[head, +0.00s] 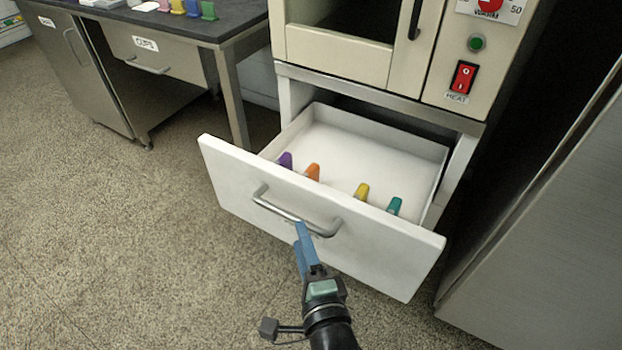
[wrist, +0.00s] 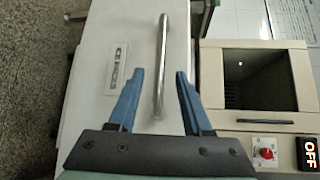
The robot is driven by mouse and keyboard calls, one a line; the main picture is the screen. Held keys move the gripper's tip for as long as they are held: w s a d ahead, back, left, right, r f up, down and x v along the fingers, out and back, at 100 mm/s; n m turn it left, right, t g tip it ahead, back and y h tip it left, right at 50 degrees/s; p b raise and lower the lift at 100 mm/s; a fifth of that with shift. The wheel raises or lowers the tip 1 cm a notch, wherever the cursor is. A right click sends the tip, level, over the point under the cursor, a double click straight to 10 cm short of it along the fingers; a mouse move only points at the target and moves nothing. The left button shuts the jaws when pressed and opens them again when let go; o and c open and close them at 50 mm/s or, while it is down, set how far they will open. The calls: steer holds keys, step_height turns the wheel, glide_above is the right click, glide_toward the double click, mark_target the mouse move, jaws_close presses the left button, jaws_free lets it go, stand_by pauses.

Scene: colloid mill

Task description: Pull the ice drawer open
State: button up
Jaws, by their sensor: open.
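A white drawer (head: 345,235) under a cream oven-like cabinet stands pulled well out, its inside in view. Purple, orange, yellow and teal objects (head: 361,192) stand inside, just behind the front panel. I cannot tell whether any ice is there. The drawer front has a metal bar handle (head: 290,213), also seen in the wrist view (wrist: 161,60). My gripper (head: 301,232) is at the handle. In the wrist view its blue fingers (wrist: 160,76) are apart, one on each side of the bar.
Above the drawer, the cabinet carries a red HEAT switch (head: 462,77) and a green button (head: 477,43). A steel cabinet (head: 545,235) stands close on the right. A bench (head: 190,22) with a drawer labelled CUPS is at the upper left. The floor (head: 120,240) at left is clear.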

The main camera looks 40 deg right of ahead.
steer(key=f+v, duration=0.1)
steer(key=v, duration=0.5)
steer(key=shift+s+r, duration=0.2)
steer(key=shift+r, duration=0.35)
steer(key=w+a+r+n+t+y, duration=0.1)
steer(key=w+a+r+n+t, duration=0.15)
steer(key=w+r+n, duration=0.45)
steer(key=w+a+r+n+t+y, duration=0.2)
steer(key=w+a+r, duration=0.1)
steer(key=r, duration=0.9)
steer(key=w+a+r+n+t+y, duration=0.1)
steer(key=a+r+n+t, duration=0.2)
steer(key=r, duration=0.6)
steer(key=w+a+r+n+t+y, duration=0.1)
steer(key=a+r+n, duration=0.35)
steer(key=r, duration=0.35)
steer(key=s+a+r+n+t+y, duration=0.1)
steer(key=s+a+r+n+t, duration=0.2)
steer(key=r, duration=0.6)
steer(key=s+a+r+n+t, duration=0.1)
steer(key=s+a+r+n, duration=0.1)
steer(key=s+r+n, duration=0.55)
step_height(320, 180, up, 36)
steer(key=w+m+p, duration=0.2)
steer(key=m+p, duration=0.1)
steer(key=p, duration=3.2)
steer(key=shift+w+p, duration=0.25)
steer(key=shift+p, duration=0.1)
